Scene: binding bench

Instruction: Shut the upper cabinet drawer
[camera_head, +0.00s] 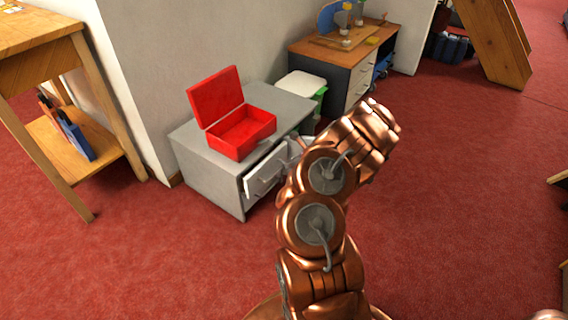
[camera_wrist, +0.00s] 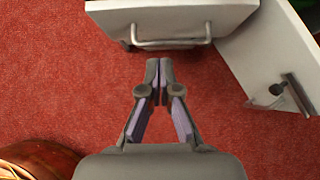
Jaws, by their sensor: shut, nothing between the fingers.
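The grey cabinet (camera_head: 215,172) stands on the red floor against the wall. Its upper drawer (camera_head: 264,172) is pulled out from the front, with a pale front and a bar handle. In the wrist view a pale drawer front (camera_wrist: 172,18) with a grey bar handle (camera_wrist: 171,43) is at the top. My gripper (camera_wrist: 158,66) is shut and empty, pointing at the handle with a small gap seen in the picture. In the head view my arm hides the gripper and part of the cabinet front.
An open red box (camera_head: 240,134) sits on the cabinet top. A pale panel (camera_wrist: 262,55) with a dark handle stands out at the right in the wrist view. A white-lidded bin (camera_head: 301,83) and a wooden-topped desk (camera_head: 335,72) are behind.

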